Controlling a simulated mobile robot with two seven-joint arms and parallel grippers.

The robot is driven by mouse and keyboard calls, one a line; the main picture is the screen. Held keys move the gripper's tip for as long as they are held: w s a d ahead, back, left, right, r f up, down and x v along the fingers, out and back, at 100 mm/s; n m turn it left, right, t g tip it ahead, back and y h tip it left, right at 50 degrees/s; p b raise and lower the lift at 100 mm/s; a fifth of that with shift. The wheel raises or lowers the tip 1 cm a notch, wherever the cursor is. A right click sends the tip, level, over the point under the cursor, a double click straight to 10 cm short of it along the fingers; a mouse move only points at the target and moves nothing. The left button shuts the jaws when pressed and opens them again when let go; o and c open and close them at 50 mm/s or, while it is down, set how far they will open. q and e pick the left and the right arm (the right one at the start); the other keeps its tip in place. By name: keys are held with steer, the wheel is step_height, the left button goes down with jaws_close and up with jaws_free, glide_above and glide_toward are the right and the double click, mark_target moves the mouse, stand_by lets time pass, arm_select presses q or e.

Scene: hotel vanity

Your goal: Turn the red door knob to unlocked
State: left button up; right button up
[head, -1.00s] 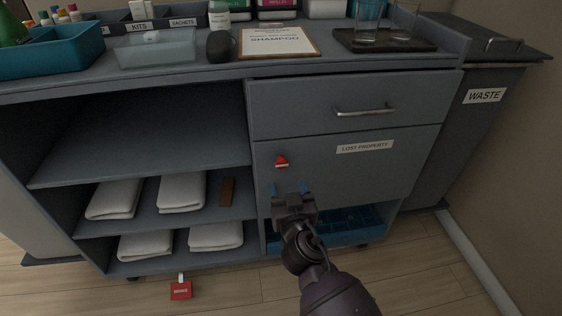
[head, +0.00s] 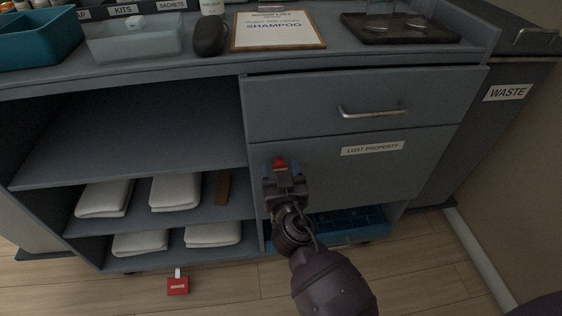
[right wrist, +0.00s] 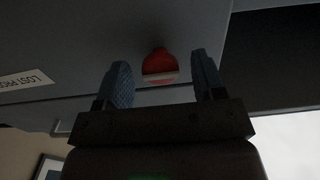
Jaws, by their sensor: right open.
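The red knob (head: 280,163) sits at the left side of the grey lost-property door (head: 330,180), below the drawer. In the right wrist view the red knob (right wrist: 159,66) has a pale band across its lower part. My right gripper (head: 281,170) is open in front of the knob. Its two blue fingertips (right wrist: 160,80) stand on either side of the knob, with gaps showing on both sides. In the head view the gripper hides the knob's lower part. I cannot tell the knob's lock position. My left gripper is not in view.
A drawer with a metal handle (head: 373,112) is above the door. Open shelves with folded white towels (head: 175,191) are to the left. A blue crate (head: 345,222) lies below the door. A red tag (head: 178,286) is on the floor. The waste bin (head: 452,120) stands right.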

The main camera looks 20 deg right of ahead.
steer(key=shift+w, duration=0.25)
steer(key=c, duration=0.9)
